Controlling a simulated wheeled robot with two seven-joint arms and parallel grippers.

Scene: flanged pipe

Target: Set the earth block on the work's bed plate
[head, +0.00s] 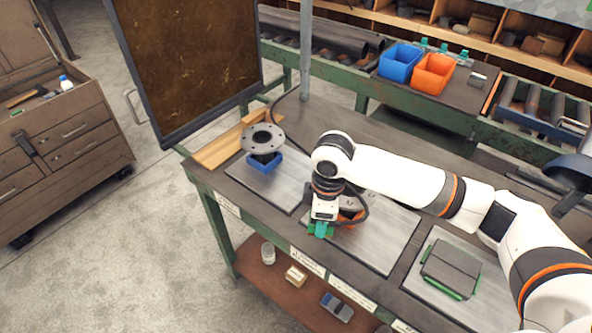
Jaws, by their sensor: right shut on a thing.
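My right gripper (320,229) is over the near edge of the middle grey plate (385,245), its arm coming in from the right. It is shut on a small teal-green piece, probably the earth block, mostly hidden by the fingers; I cannot tell whether it touches the plate. The grey flanged pipe (263,138) stands upright in a blue holder (265,163) on the left grey plate (283,191), which looks like the work's bed plate. My left gripper is not in view.
An orange holder (350,217) sits partly hidden behind my right gripper. A dark block with green edges (450,268) lies on the right plate. The near left plate is bare.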

